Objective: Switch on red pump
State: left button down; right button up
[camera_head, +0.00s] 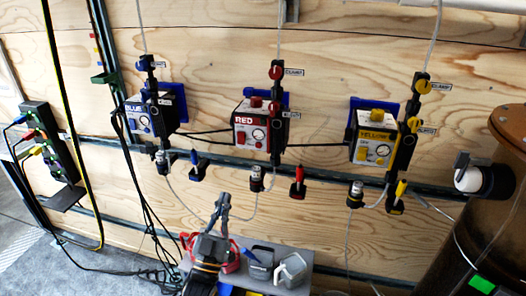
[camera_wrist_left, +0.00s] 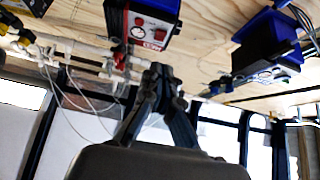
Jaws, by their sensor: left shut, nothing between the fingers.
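The red pump (camera_head: 252,124) is a white and red box marked RED, mounted on the plywood wall between the blue pump (camera_head: 145,115) and the yellow pump (camera_head: 375,140). It has a round gauge and a red control on its front. My left gripper (camera_head: 223,200) is below and a little left of it, apart from it, fingers pointing up and closed together, empty. In the left wrist view the red pump (camera_wrist_left: 150,28) appears turned over, above the closed fingertips (camera_wrist_left: 158,72). My right gripper is not in view.
A power strip (camera_head: 48,140) with coloured plugs hangs at the left. Valves and thin tubes run beside the pumps. A red-handled valve (camera_head: 298,182) sits below right of the red pump. Grey jugs (camera_head: 292,270) stand on a low shelf. A brown tank (camera_head: 480,215) is at the right.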

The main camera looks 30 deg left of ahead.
pick_arm(q)
jog(key=shift+s+r+t, duration=0.15)
jog(key=shift+r+t, duration=0.15)
jog(key=shift+r, duration=0.7)
jog(key=p, duration=0.3)
send_near(241, 139)
notch_tip(241, 139, up, 4)
jog(key=w, duration=0.3)
jog(key=shift+w+a+f, duration=0.1)
jog(key=shift+w+a, duration=0.1)
jog(key=shift+a, duration=0.2)
jog(key=shift+w+a+f, duration=0.1)
jog(key=shift+w+a, duration=0.05)
jog(key=shift+w, duration=0.4)
